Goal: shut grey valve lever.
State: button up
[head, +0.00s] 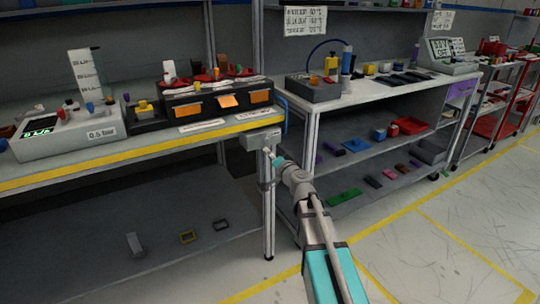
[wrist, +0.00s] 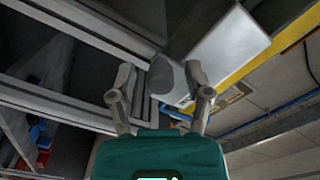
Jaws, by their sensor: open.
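A grey box (head: 260,139) is fixed at the right end of the near bench's front edge. My gripper (head: 271,158) is just below it in the head view, small and partly merged with the grey parts there. In the wrist view my gripper (wrist: 160,88) is open, with one finger on each side of a rounded grey piece (wrist: 163,77), which looks like the valve lever. I cannot tell whether either finger touches it. The pale grey box (wrist: 222,50) is up and to the right of it. How the lever joins the box is not clear.
The near bench (head: 150,160) has a yellow front edge and carries grey and black modules. A bench leg (head: 268,215) stands close to my gripper. A second bench with shelves (head: 390,100) is to the right. The floor in front is clear.

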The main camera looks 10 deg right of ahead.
aim_at(254, 143)
jog(key=shift+c, duration=0.2)
grip_shut()
jog(key=shift+a+m, duration=0.2)
jog(key=shift+m, duration=0.1)
jog(key=a+r+m+p, duration=0.1)
jog(key=m, duration=0.3)
jog(key=s+a+r+m+p, duration=0.1)
jog(key=m, duration=0.3)
jog(key=a+r+m+p, duration=0.1)
jog(key=a+m, duration=0.1)
jog(key=m, duration=0.3)
jog(key=shift+s+a+r, duration=0.1)
jog(key=shift+s+r, duration=0.1)
jog(key=shift+a+r+m+p, duration=0.1)
jog(key=shift+r+m+p, duration=0.2)
jog(key=shift+m, duration=0.45)
jog(key=shift+r+m+p, duration=0.25)
jog(key=shift+m+p, duration=0.1)
jog(key=shift+m, duration=0.45)
jog(key=shift+a+r+m+p, duration=0.1)
jog(key=shift+r+m+p, duration=0.2)
jog(key=shift+m, duration=0.45)
